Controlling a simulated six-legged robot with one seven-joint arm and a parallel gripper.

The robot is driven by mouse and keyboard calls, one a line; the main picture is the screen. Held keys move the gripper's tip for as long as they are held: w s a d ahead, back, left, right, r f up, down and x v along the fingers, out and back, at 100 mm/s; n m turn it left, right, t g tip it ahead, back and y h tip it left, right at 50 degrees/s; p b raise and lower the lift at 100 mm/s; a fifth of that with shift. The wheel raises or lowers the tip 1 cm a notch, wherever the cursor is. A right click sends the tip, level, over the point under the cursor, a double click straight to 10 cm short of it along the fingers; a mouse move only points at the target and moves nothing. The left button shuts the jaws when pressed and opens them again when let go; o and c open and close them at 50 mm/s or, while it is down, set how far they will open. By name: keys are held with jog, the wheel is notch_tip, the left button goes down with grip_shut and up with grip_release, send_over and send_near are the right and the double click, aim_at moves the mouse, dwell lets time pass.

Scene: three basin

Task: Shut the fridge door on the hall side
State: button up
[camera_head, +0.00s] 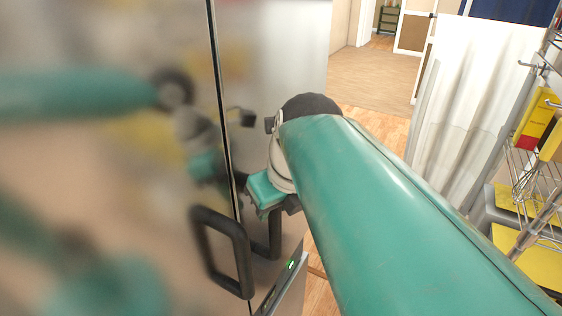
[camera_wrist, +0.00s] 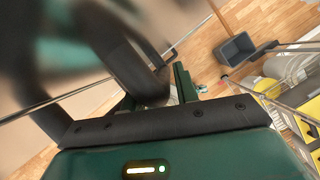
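The fridge has shiny steel doors that meet at a dark upright seam. The near door (camera_head: 110,190) fills the left of the head view. The far door (camera_head: 285,60), on the side of the hall, lies right of the seam and looks about flush; a small gap cannot be told. The near door's black loop handle (camera_head: 240,265) is clear, and the far door's handle (camera_head: 275,240) is partly hidden by my gripper (camera_head: 268,190). My gripper is close in front of the far door. In the wrist view a dark handle loop (camera_wrist: 115,45) is beside the gripper; contact and finger opening are unclear.
A wire rack (camera_head: 535,170) with yellow boxes stands on the right, near my arm. A white curtain (camera_head: 455,110) hangs behind it. Open wooden floor (camera_head: 375,85) leads to the hall at the back. A grey bin (camera_wrist: 235,48) stands on the floor in the wrist view.

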jog(key=shift+o, duration=1.1)
jog(key=shift+w, duration=0.1)
jog(key=shift+s, duration=0.2)
jog(key=v, duration=1.4)
jog(key=shift+w+a, duration=0.1)
jog(key=s+d+f+n+t+h, duration=0.1)
jog(key=d+f+n, duration=0.6)
jog(key=n, duration=0.7)
jog(key=s+d+f+n+h, duration=0.1)
jog(key=s+d+f+n, duration=0.1)
jog(key=d+f+n, duration=0.6)
jog(key=shift+s+f+n+t+h, duration=0.4)
jog(key=shift+f+n, duration=1.8)
jog(key=shift+n, duration=1.2)
